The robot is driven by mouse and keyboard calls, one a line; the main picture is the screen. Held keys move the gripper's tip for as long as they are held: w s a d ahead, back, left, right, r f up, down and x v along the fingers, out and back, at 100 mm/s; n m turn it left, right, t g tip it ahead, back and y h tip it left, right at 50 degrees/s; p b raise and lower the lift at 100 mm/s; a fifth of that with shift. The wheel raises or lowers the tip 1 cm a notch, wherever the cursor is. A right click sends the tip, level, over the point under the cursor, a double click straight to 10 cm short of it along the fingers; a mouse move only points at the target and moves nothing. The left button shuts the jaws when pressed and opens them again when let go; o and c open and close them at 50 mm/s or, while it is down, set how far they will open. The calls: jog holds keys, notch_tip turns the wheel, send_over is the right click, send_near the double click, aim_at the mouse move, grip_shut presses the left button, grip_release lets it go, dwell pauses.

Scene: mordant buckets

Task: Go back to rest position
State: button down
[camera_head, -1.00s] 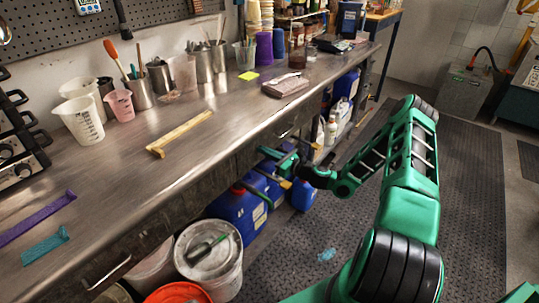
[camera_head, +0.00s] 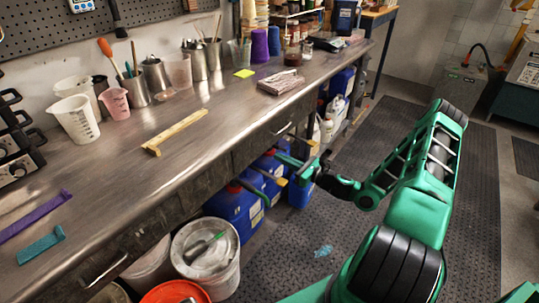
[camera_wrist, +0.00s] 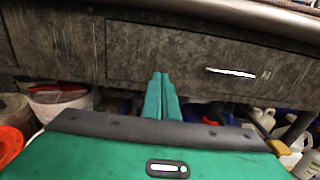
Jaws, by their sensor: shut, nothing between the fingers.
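My gripper (camera_head: 279,168) is at the front edge of the steel bench, just below the bench top and in front of the drawers. In the wrist view its two green fingers (camera_wrist: 161,92) are together with nothing between them. They point at the dark drawer fronts (camera_wrist: 150,50). My green arm reaches in from the lower right of the head view, bent at the elbow.
The bench top (camera_head: 130,190) holds a wooden bar (camera_head: 176,132), purple and teal strips, beakers and steel cups. Beneath stand blue canisters (camera_head: 235,212), a white lidded bucket (camera_head: 207,262) and an orange bucket (camera_head: 175,293).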

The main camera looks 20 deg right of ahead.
jog(key=s+a+r+n+g, duration=0.1)
jog(key=s+a+n+g, duration=0.2)
jog(key=s+n+g, duration=0.4)
jog(key=s+a+r+n+g, duration=0.1)
jog(key=s+a+n+g, duration=0.1)
jog(key=s+n+g, duration=0.35)
jog(key=s+d+r+n+g+h, duration=0.1)
jog(key=s+d+r+n+h, duration=0.1)
jog(key=s+r, duration=0.5)
jog(key=s+d+r+n+g+h, duration=0.1)
jog(key=s+d+r+n+h, duration=0.2)
jog(key=s, duration=0.8)
jog(key=s+d+r+n+g+h, duration=0.1)
jog(key=s+d+r+n+h, duration=0.1)
jog(key=s+r+n, duration=0.4)
jog(key=shift+s+d+r+h, duration=0.15)
jog(key=shift+s+r+h, duration=0.65)
jog(key=shift+s+r, duration=1.75)
jog(key=shift+w+r, duration=0.5)
